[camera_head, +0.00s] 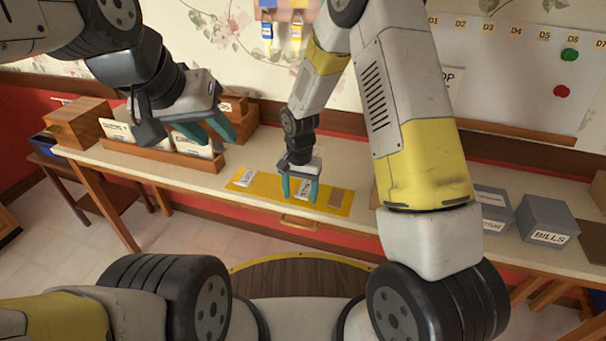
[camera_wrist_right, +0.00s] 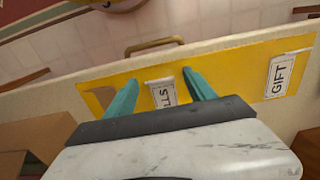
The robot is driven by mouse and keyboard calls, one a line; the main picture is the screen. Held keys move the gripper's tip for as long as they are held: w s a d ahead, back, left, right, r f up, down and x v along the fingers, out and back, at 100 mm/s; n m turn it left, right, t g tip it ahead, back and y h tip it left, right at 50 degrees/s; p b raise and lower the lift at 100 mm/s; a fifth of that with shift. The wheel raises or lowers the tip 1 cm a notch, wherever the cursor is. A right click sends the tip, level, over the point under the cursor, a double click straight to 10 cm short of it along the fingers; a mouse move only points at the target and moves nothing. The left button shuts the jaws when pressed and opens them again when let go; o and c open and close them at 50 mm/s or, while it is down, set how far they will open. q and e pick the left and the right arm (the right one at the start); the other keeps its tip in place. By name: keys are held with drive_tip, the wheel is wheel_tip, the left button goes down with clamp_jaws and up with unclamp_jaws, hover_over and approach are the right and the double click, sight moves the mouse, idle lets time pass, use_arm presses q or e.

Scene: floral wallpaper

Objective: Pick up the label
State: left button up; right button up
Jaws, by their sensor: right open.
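A yellow mat (camera_head: 270,191) lies on the long table with white labels on it. One label (camera_head: 304,188) is between the fingers of my right gripper (camera_head: 300,198); in the right wrist view this label (camera_wrist_right: 162,93) shows the letters "LLS", its other end hidden by the gripper. My right gripper (camera_wrist_right: 158,82) is open, its two teal fingers on either side of the label; I cannot tell whether they touch it. A second label reading "GIFT" (camera_wrist_right: 281,77) lies apart on the mat. My left gripper (camera_head: 212,137) is open and empty, raised in front of the file boxes.
A brown piece (camera_head: 335,198) lies on the mat beside the right gripper. Wooden boxes (camera_head: 80,122) with filed cards stand at the table's left. Grey boxes stand at the right, one labelled "BILLS" (camera_head: 547,220). A board (camera_head: 500,65) hangs behind.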

drive_tip(key=shift+f, duration=0.2)
drive_tip(key=c, duration=1.3)
clamp_jaws()
drive_tip(key=shift+r, duration=0.15)
